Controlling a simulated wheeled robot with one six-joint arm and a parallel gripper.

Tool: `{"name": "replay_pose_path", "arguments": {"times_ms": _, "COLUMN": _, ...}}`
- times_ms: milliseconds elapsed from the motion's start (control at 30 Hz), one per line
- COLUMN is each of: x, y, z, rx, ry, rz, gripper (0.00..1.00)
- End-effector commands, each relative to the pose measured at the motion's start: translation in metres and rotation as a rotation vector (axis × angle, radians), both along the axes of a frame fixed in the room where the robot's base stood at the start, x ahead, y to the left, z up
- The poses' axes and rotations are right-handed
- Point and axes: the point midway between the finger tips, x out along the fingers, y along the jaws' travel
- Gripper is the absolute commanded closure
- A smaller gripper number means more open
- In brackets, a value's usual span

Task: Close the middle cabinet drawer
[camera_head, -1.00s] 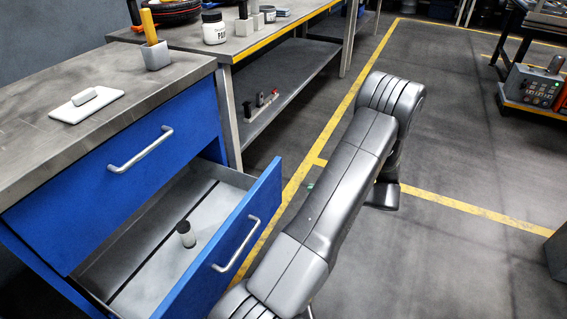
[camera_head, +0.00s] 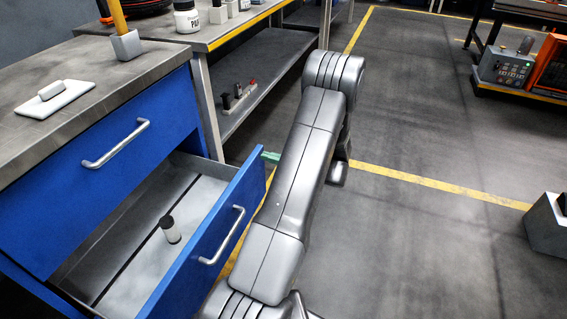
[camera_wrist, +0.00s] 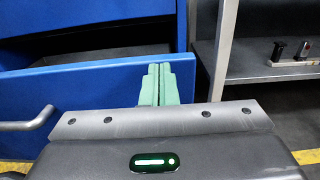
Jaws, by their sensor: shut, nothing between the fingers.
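The blue middle drawer (camera_head: 190,262) stands pulled out of the cabinet in the head view, with a silver handle (camera_head: 225,238) on its front. My gripper's green fingertips (camera_head: 270,157) show beside the far top corner of the drawer front; the rest is hidden behind my arm. In the wrist view the green fingers (camera_wrist: 159,84) are shut and empty, in front of the drawer front (camera_wrist: 90,88) near its right end. Whether they touch it I cannot tell. The handle (camera_wrist: 30,121) is at the left.
A closed upper drawer (camera_head: 75,195) sits above, under the cabinet top (camera_head: 60,65). A workbench (camera_head: 235,30) with a lower shelf (camera_head: 270,65) stands beyond the cabinet. Open floor (camera_head: 400,230) lies to the right, with a grey box (camera_head: 545,228) at its edge.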

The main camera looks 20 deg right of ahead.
Motion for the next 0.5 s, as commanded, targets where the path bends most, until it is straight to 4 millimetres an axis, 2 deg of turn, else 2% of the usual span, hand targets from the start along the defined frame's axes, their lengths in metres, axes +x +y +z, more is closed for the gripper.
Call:
{"name": "replay_pose_path", "arguments": {"times_ms": 133, "x": 0.0047, "y": 0.0068, "z": -0.0005, "rx": -0.001, "ry": 0.001, "rz": 0.001, "gripper": 1.0}}
{"name": "replay_pose_path", "arguments": {"times_ms": 500, "x": 0.0054, "y": 0.0077, "z": 0.0001, "rx": -0.001, "ry": 0.001, "rz": 0.0, "gripper": 1.0}}
